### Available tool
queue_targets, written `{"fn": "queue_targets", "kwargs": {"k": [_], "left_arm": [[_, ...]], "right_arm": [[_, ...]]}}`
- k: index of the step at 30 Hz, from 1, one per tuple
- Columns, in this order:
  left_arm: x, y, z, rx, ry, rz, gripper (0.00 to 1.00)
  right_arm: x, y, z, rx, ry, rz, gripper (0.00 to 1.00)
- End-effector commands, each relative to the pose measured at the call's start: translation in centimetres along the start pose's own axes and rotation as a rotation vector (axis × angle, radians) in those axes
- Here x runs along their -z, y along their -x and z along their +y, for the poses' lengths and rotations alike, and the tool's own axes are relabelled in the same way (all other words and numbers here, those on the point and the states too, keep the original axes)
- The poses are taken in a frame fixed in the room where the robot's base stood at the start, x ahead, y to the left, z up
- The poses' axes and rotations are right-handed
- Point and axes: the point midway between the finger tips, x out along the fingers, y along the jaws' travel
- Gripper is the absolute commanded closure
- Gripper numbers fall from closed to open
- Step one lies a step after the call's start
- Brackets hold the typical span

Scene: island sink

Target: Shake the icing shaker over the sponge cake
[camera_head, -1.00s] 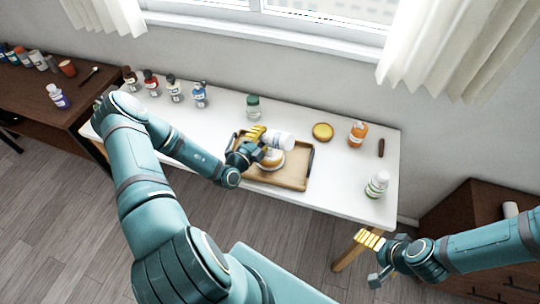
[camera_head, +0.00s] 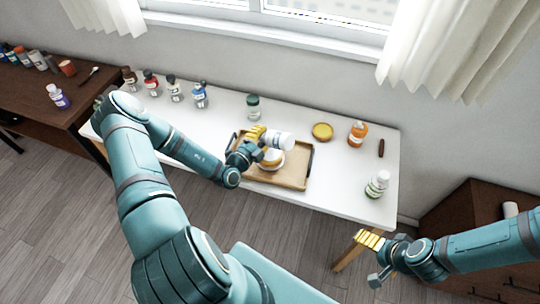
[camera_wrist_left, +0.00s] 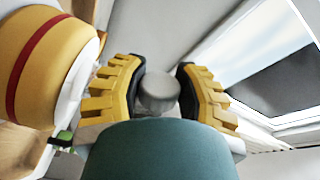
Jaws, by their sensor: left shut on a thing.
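The icing shaker (camera_head: 280,140) is a white cylinder lying tilted well over onto its side. My left gripper (camera_head: 259,138) is shut on it. In the left wrist view the shaker's round grey end (camera_wrist_left: 159,88) shows between the gold finger pads. The sponge cake (camera_head: 271,162) is round, yellow and white, and sits on the wooden tray (camera_head: 290,179) just below the shaker. The shaker and hand hide part of it. The cake's yellow side with a red stripe (camera_wrist_left: 40,60) fills the left of the wrist view. My right gripper (camera_head: 375,261) is open and empty, off the table's front edge.
Several bottles stand along the white table's back left. A green-capped jar (camera_head: 253,107), yellow dish (camera_head: 322,132), orange bottle (camera_head: 357,134), dark stick (camera_head: 381,148) and white-and-green bottle (camera_head: 377,184) surround the tray. The table right of the tray has clear room.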

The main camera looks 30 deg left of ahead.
Motion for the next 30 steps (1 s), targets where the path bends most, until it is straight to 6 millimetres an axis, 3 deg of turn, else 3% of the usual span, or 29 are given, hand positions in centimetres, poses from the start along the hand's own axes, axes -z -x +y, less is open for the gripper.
{"fn": "queue_targets", "kwargs": {"k": [5, 13, 21, 30], "left_arm": [[0.3, 0.0, -0.6, 0.001, -0.034, 0.001, 1.0], [1.7, -0.1, -4.1, 0.001, -0.332, 0.003, 1.0], [2.8, -0.1, -6.9, 0.001, -0.671, 0.003, 1.0], [3.0, -0.1, -7.4, 0.0, -0.729, 0.0, 1.0]], "right_arm": [[0.1, 0.7, -0.3, 0.0, 0.0, 0.0, 0.0], [0.6, 4.3, -1.7, 0.0, 0.0, 0.0, 0.0], [0.5, 3.5, -1.4, 0.0, 0.0, 0.0, 0.0], [0.5, 3.5, -1.4, 0.0, 0.0, 0.0, 0.0]]}}
